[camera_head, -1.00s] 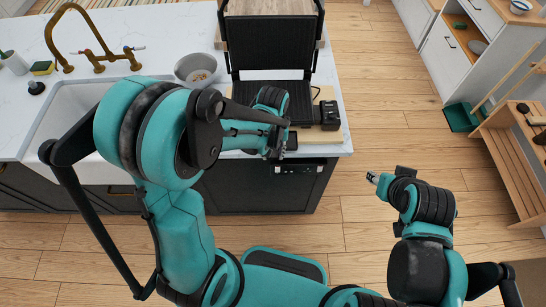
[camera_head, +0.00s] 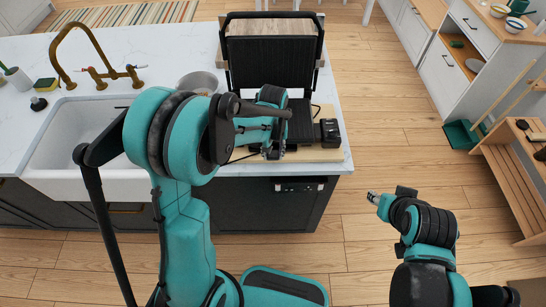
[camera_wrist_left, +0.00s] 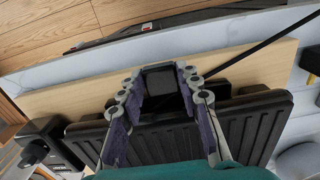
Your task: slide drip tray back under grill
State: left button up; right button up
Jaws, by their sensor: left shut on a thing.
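The black grill (camera_head: 272,62) stands on a wooden board at the right end of the counter, its ribbed lid raised. My left gripper (camera_head: 272,151) is at the grill's front edge, low over the board. In the left wrist view, my left gripper (camera_wrist_left: 160,78) is closed on a small dark block, which I take to be the front of the drip tray (camera_wrist_left: 159,80). The rest of the tray is hidden by the fingers and grill. My right gripper (camera_head: 373,197) hangs over the floor, away from the counter; its finger opening is too small to tell.
A black control box (camera_head: 329,132) sits at the grill's right side. A metal bowl (camera_head: 198,83) stands left of the grill, beside the white sink (camera_head: 70,140).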

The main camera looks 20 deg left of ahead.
pick_arm(q)
jog(key=shift+w+a, duration=0.1)
jog(key=shift+w, duration=0.2)
jog(key=o, duration=1.2)
jog(key=shift+r, duration=0.1)
notch_tip(320, 180, up, 12)
jog(key=shift+f, duration=0.1)
